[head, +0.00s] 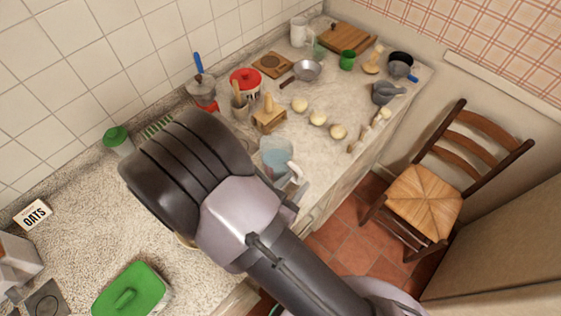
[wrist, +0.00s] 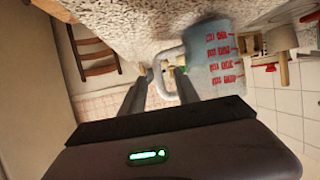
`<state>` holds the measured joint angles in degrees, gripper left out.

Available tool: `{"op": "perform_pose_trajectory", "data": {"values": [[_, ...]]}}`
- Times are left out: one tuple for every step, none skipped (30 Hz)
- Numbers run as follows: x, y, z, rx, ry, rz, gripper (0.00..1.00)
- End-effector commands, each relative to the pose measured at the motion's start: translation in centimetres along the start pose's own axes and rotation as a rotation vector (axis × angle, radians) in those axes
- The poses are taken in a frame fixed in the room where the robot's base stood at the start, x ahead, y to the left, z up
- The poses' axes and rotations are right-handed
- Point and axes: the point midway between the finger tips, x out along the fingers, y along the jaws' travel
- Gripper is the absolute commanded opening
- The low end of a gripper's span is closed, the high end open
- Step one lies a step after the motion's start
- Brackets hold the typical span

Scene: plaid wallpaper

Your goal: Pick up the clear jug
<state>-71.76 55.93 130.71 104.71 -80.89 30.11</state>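The clear jug (head: 274,153) stands on the counter's front part in the head view, just past my arm, which partly hides it. It is see-through and bluish with a pale handle. In the wrist view the jug (wrist: 214,62) is right of centre, with red measuring marks. My gripper (wrist: 165,73) is open in the wrist view. Its fingertips are on either side of the jug's handle, and the right finger is close to the jug's wall. Whether a finger touches the handle, I cannot tell. In the head view my arm mostly hides the gripper.
Several pale round things (head: 318,117) and a wooden block (head: 269,115) sit beyond the jug. A red-lidded pot (head: 245,80) is farther back. A green-lidded dish (head: 131,292) is at lower left. A wooden chair (head: 440,185) stands right of the counter.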

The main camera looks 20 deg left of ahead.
Motion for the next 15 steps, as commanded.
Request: {"op": "perform_pose_trajectory", "data": {"values": [[0.6, 0.0, 0.1, 0.001, 0.0, 0.001, 0.38], [0.8, 0.0, 0.0, 0.001, 0.0, 0.001, 0.38], [1.1, 0.0, 0.0, 0.002, 0.0, 0.001, 0.38], [1.5, 0.0, 0.0, 0.002, 0.0, 0.001, 0.38], [2.1, 0.1, 0.0, 0.002, 0.0, 0.002, 0.38], [3.0, 0.2, 0.0, 0.003, 0.0, 0.003, 0.38], [3.6, 0.2, 0.0, 0.004, 0.0, 0.004, 0.38], [4.2, 0.3, 0.0, 0.003, -0.001, 0.003, 0.38], [5.0, 0.3, 0.0, 0.002, -0.001, 0.003, 0.38], [5.4, 0.3, 0.0, 0.002, -0.001, 0.003, 0.38], [5.8, 0.2, 0.0, 0.002, -0.001, 0.002, 0.38], [6.0, 0.2, -0.1, 0.002, -0.001, 0.0, 0.38], [6.2, 0.2, -0.1, 0.002, -0.001, 0.0, 0.38], [6.2, 0.2, -0.1, 0.002, -0.001, 0.0, 0.38], [6.2, 0.1, -0.1, 0.002, -0.001, -0.001, 0.38]]}}
